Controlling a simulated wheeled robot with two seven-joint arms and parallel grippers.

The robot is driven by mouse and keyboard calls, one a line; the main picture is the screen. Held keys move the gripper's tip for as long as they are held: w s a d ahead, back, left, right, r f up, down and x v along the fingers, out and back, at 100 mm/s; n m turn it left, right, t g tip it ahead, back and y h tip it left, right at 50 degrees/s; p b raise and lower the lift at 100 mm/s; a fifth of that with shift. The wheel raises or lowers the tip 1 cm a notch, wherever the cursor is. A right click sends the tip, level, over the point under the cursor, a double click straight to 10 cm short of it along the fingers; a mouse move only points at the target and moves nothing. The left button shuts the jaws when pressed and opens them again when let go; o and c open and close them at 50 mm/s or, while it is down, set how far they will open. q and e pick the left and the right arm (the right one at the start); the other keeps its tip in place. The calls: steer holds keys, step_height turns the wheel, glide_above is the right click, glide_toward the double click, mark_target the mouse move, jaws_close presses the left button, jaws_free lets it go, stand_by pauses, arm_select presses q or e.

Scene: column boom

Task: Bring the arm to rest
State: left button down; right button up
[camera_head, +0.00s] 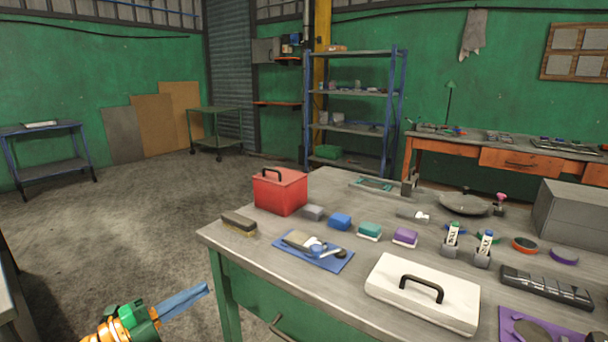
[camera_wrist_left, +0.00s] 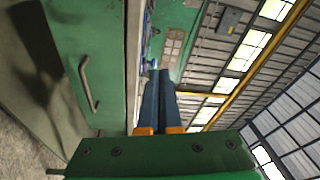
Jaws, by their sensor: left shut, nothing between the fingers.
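My left gripper (camera_head: 184,301) shows at the lower left of the head view, with blue fingers pressed together and nothing between them. It is over the floor, beside the left end of the workbench (camera_head: 225,234) and apart from it. In the left wrist view the shut blue fingers (camera_wrist_left: 159,98) point along the green front of the bench, with a drawer handle (camera_wrist_left: 90,85) to their left. My right gripper is in neither view.
On the bench stand a red box (camera_head: 280,192), a white lidded case (camera_head: 423,291), a brush (camera_head: 238,223), a blue mat (camera_head: 318,257) with tools, and several small coloured blocks. The floor (camera_head: 120,225) left of the bench is clear. A blue cart (camera_head: 45,168) stands far left.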

arm_select(q)
steer(key=s+a+f+n+y+p, duration=0.25)
steer(key=f+n+y, duration=0.45)
steer(key=f, duration=0.5)
steer(key=s+a+f+n+y+p, duration=0.1)
steer(key=s+f+n+y+p, duration=0.25)
steer(key=f+n, duration=0.6)
steer(key=s+d+f+n+g+y+p, duration=0.1)
steer(key=s+f+n+g+y+p, duration=0.3)
steer(key=s+f, duration=0.85)
steer(key=s+d+f+g, duration=0.1)
steer(key=s+d+g, duration=0.1)
steer(key=s, duration=0.5)
steer(key=s+d+f+n+g+h, duration=0.1)
steer(key=s+d+f+g, duration=0.1)
steer(key=s, duration=0.6)
steer(key=s+d+f+g, duration=0.1)
steer(key=s+g, duration=0.3)
steer(key=s, duration=0.4)
steer(key=shift+s+d+f, duration=0.25)
steer(key=shift+d+f, duration=0.05)
steer(key=shift+d, duration=0.15)
